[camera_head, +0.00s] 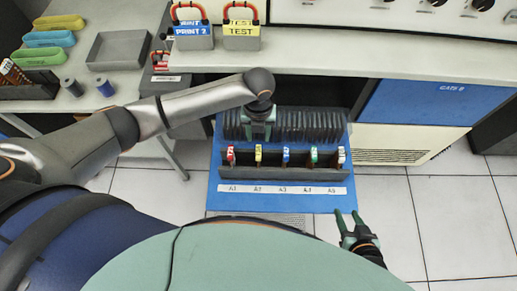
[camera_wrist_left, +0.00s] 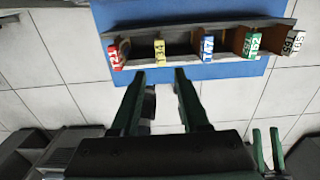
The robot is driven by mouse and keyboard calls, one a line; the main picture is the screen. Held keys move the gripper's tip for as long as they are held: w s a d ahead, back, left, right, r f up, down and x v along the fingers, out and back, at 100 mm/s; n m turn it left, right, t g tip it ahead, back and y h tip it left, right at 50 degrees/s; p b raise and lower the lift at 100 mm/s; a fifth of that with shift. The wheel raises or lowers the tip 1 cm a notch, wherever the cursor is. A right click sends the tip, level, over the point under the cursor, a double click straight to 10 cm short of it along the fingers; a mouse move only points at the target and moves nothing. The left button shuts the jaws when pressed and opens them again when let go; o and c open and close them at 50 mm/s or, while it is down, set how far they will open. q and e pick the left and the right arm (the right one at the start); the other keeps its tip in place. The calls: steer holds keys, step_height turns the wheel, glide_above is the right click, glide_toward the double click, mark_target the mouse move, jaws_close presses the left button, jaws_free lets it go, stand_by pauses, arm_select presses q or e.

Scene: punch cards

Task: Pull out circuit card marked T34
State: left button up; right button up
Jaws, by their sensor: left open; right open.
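A dark rack on a blue tray (camera_head: 225,200) holds coloured cards: red (camera_head: 231,154), yellow (camera_head: 258,153), blue (camera_head: 286,155), green (camera_head: 314,154) and white (camera_head: 341,155). In the left wrist view the yellow card (camera_wrist_left: 160,50) carries a mark that looks like T34, though small. My left gripper (camera_head: 260,134) is above the rack, just behind the yellow card. In the left wrist view its open, empty fingers (camera_wrist_left: 159,72) stand apart, roughly lined up with the yellow card. My right gripper (camera_head: 347,214) is open and empty at the tray's front right corner.
A row of dark slots (camera_head: 310,125) stands behind the cards. A bench (camera_head: 330,55) with card holders, bins and a grey tray (camera_head: 118,49) lies behind. Tiled floor is clear at right.

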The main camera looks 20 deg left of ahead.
arm_select(q)
steer(key=b, duration=0.6)
glide_above(258, 151)
step_height(258, 151, down, 6)
steer(key=shift+r, duration=0.1)
steer(key=shift+f+b, duration=0.8)
steer(key=shift+f, duration=1.15)
jaws_close()
steer(key=shift+r, duration=0.15)
